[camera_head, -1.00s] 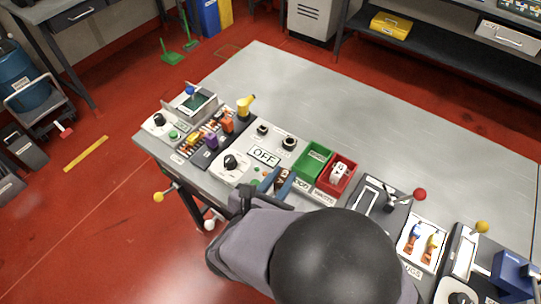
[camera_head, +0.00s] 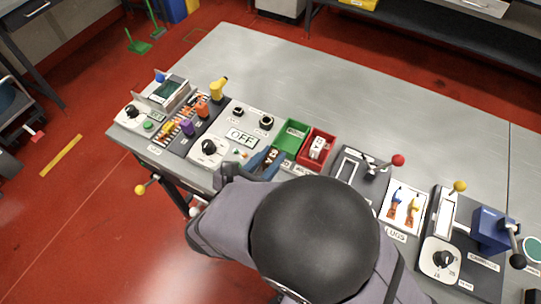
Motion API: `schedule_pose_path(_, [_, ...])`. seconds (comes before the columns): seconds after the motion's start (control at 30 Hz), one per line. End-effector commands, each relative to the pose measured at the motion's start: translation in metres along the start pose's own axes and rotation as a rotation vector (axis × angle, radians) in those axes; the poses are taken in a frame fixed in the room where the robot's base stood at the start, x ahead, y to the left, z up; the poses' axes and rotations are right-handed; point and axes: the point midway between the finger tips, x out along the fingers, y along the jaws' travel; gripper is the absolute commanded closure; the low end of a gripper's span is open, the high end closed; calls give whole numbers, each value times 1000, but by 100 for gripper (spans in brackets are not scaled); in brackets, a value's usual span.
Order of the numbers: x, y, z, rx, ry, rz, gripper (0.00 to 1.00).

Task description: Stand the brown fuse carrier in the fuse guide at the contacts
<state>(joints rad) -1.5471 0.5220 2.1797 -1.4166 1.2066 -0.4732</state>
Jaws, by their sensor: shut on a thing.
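My gripper (camera_head: 265,161) has blue fingers and is low over the front of the bench, just right of the OFF panel (camera_head: 242,138) and in front of the green bin. It is shut on a small brown piece, the brown fuse carrier (camera_head: 271,156), of which only the top shows between the fingers. Whether the carrier touches anything below is hidden by my gripper and arm. I cannot make out the fuse guide or its contacts for certain. Small red and green parts show on the panel just left of the fingers.
A green bin (camera_head: 291,138) and a red bin (camera_head: 316,149) holding a white piece stand right behind my gripper. A dark board (camera_head: 189,124) with coloured plugs is at left. A lever with a red knob (camera_head: 398,160) stands at right. The bench's back is clear.

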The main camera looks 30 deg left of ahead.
Motion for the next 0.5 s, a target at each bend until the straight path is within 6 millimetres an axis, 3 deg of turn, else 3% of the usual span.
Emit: schedule_pose_path(0.5, [17, 0, -40, -1, 0, 0, 100])
